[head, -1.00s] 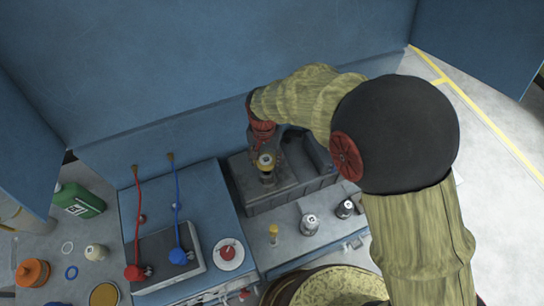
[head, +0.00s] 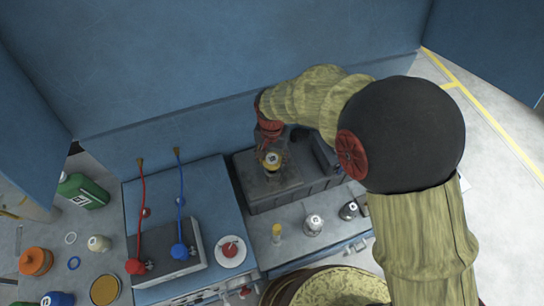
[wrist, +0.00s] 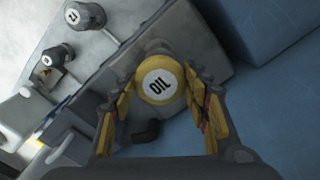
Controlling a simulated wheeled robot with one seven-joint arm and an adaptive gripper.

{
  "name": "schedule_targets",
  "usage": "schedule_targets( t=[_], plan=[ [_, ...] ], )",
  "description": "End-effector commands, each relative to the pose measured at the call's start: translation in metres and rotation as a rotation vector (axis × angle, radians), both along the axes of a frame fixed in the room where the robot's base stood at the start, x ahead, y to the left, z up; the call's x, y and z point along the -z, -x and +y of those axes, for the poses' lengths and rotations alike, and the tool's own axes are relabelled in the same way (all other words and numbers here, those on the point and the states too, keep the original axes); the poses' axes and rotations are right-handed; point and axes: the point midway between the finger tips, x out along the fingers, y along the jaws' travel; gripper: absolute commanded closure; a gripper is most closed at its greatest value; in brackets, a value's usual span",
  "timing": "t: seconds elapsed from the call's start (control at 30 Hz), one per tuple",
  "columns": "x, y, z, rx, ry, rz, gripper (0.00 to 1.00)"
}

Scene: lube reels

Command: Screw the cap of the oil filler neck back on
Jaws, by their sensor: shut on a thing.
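The yellow cap with a white top marked OIL (wrist: 160,80) sits between the fingers of my gripper (wrist: 160,92) in the wrist view. The gripper is shut on it, with a finger on each side. In the head view the cap (head: 272,160) shows over the dark grey block (head: 262,205) at the back of the bench.
Two grey-capped fittings (head: 314,224) (head: 348,210) and a small yellow-topped piece (head: 277,232) stand in front of the block. A panel with red (head: 140,215) and blue (head: 180,210) hoses is left. A blue wall (head: 230,80) rises close behind.

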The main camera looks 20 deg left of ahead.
Motion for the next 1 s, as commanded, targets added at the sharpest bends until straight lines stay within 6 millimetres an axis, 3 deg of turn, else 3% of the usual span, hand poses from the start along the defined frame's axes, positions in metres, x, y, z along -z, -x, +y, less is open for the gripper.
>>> schedule_targets(
  t=[0.63,1.0],
  plan=[
    [0.037,0.000,0.000,0.000,0.001,0.001,0.82],
    [0.041,0.000,0.000,0.000,0.000,0.000,0.82]
  ],
)
